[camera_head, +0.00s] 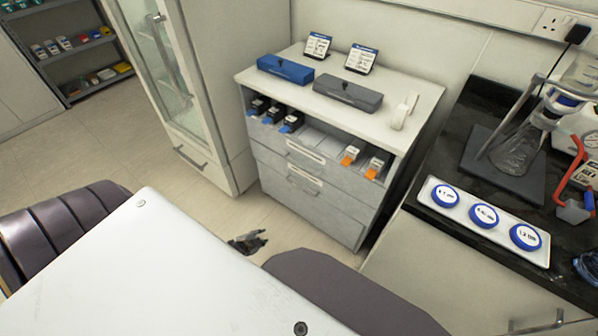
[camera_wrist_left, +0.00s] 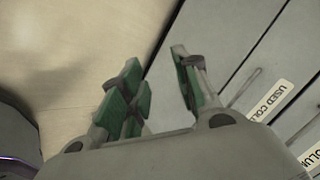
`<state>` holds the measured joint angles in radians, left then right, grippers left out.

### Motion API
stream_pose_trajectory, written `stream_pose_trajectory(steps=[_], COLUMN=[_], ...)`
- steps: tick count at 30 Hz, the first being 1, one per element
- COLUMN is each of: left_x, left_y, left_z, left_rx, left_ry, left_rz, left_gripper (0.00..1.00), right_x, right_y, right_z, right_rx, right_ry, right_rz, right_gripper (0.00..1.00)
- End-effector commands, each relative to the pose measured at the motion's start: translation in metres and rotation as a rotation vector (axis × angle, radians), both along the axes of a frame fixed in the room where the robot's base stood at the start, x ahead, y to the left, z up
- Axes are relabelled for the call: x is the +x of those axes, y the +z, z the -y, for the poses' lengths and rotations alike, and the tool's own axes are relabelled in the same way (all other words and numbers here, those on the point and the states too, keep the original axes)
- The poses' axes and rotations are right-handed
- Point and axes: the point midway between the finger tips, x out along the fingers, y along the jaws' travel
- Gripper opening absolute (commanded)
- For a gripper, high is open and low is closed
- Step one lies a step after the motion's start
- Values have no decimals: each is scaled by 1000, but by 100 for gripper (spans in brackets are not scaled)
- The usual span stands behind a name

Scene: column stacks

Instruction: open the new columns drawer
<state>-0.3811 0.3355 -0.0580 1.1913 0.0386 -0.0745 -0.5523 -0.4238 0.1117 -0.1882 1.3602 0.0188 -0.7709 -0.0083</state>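A grey-white cabinet (camera_head: 335,95) shows in the head view with closed drawer fronts below an open shelf. The upper drawer front has a handle (camera_head: 305,151), and a lower one has a handle (camera_head: 304,179); their labels are too small to read there. In the left wrist view one drawer label (camera_wrist_left: 272,101) reads "USED COL…", and another label (camera_wrist_left: 312,157) is cut off at the edge. My left gripper (camera_head: 247,242) is in front of the lower cabinet, apart from it. Its green-padded fingers (camera_wrist_left: 160,88) are open and empty. My right gripper is not in view.
A blue box (camera_head: 286,69), a grey box (camera_head: 347,94) and two display cards stand on the cabinet top. Blue and orange column packs sit in the open shelf. A glass-door cabinet (camera_head: 175,80) is left; a dark bench (camera_head: 500,190) with glassware is right. Floor between is clear.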

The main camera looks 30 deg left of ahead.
Motion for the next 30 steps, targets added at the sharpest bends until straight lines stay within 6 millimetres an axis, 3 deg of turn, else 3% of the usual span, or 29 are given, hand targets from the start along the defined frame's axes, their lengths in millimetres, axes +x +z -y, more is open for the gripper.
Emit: stream_pose_trajectory(steps=[6,15,24,30], left_x=[52,110,150,160], left_y=[41,112,187,219], left_z=[-15,-19,-7,2], left_rx=[116,295,481,559], left_ry=[-127,-296,-447,-505], left_rz=[138,322,501,570], left_gripper=[32,32,32,32], right_x=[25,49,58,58], right_y=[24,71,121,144], right_z=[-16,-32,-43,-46], right_rx=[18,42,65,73], right_ry=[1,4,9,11], right_rz=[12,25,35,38], right_gripper=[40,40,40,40])
